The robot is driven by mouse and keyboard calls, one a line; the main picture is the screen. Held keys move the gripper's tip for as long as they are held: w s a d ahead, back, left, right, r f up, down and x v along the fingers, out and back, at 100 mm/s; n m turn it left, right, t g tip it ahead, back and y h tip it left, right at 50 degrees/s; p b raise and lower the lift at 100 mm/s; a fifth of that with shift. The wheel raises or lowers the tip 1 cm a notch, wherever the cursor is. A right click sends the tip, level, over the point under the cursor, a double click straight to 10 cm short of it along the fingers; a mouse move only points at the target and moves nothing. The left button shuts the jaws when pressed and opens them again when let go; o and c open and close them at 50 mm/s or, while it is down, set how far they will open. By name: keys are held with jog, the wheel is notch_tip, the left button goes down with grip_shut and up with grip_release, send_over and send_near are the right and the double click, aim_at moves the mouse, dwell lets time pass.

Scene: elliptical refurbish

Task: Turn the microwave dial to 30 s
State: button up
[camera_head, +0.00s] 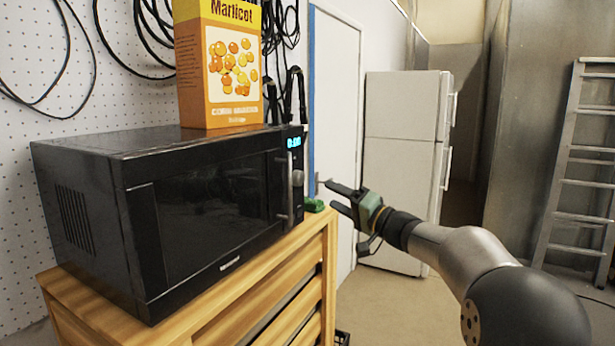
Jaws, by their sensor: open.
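A black microwave (205,205) stands on a wooden cabinet at the left, its door closed. Its display (294,142) at the upper right of the front glows blue; the digits look like 0:00 but are small. The round grey dial (297,178) sits below the display, next to the vertical door handle (290,190). My gripper (336,196) is open and empty, to the right of the dial and apart from it. Its two dark fingers point left toward the microwave's control side. The dial's markings are too small to read.
An orange and yellow carton (220,65) stands on the microwave. A small green object (314,205) lies on the wooden cabinet (255,285) by the microwave's right end. A white fridge (405,160) and a ladder (580,170) stand behind. Cables hang on the pegboard wall.

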aim_at(302, 179)
jog(key=p+x, duration=0.3)
jog(key=x, duration=0.7)
jog(key=shift+p, duration=0.3)
jog(key=shift+c, duration=0.4)
jog(key=c, duration=0.9)
